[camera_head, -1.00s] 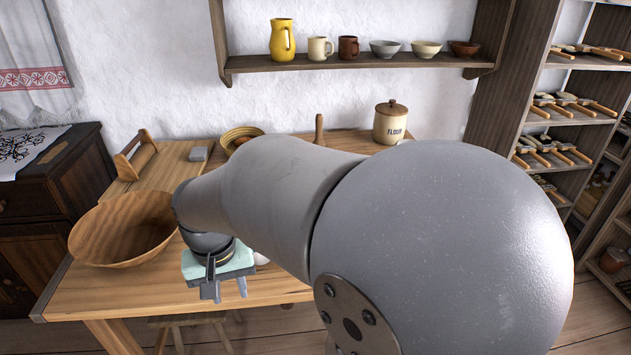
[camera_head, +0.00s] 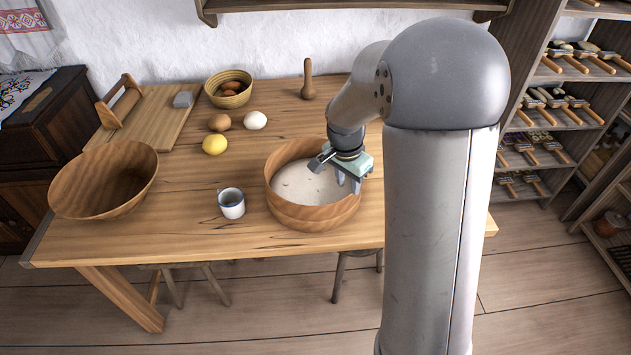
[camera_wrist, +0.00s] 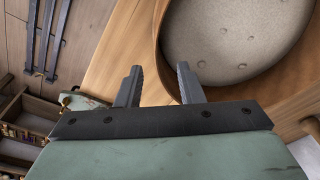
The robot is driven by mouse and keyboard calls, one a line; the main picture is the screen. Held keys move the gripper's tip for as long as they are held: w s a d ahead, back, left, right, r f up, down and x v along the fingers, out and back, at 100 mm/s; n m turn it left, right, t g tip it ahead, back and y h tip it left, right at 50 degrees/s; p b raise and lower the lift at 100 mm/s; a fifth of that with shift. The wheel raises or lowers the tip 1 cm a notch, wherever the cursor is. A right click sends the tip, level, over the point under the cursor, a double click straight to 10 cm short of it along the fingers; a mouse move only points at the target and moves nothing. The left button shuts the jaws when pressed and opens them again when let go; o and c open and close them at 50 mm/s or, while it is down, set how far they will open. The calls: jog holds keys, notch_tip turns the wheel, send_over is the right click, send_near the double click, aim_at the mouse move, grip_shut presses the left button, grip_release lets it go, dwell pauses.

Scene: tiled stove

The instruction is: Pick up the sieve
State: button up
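The sieve (camera_head: 312,216) is a round wooden hoop with a pale, speckled bottom, lying flat near the front edge of the table (camera_head: 160,235). My gripper (camera_head: 348,183) is at the sieve's right rim, pointing down, with its green body above the rim. In the wrist view the sieve (camera_wrist: 230,45) fills the upper right, and its curved wall passes behind the fingertips. The two fingers (camera_wrist: 159,67) stand apart with a clear gap. I cannot tell whether the wall lies between them or whether they touch it. My arm hides the table to the right.
A mug (camera_head: 231,204) stands left of the sieve. A lemon (camera_head: 215,145), a brown egg (camera_head: 219,122) and a white egg (camera_head: 255,120) lie behind it. A large wooden bowl (camera_head: 105,185) is at the left. A wooden pestle (camera_head: 308,80) stands at the back.

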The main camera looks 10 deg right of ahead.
aim_at(350, 200)
jog(key=f, duration=0.5)
jog(key=d+f+p, duration=0.1)
jog(key=f, duration=0.2)
jog(key=shift+w+d+f, duration=0.1)
jog(key=shift+w+f, duration=0.05)
jog(key=shift+w, duration=0.15)
grip_shut()
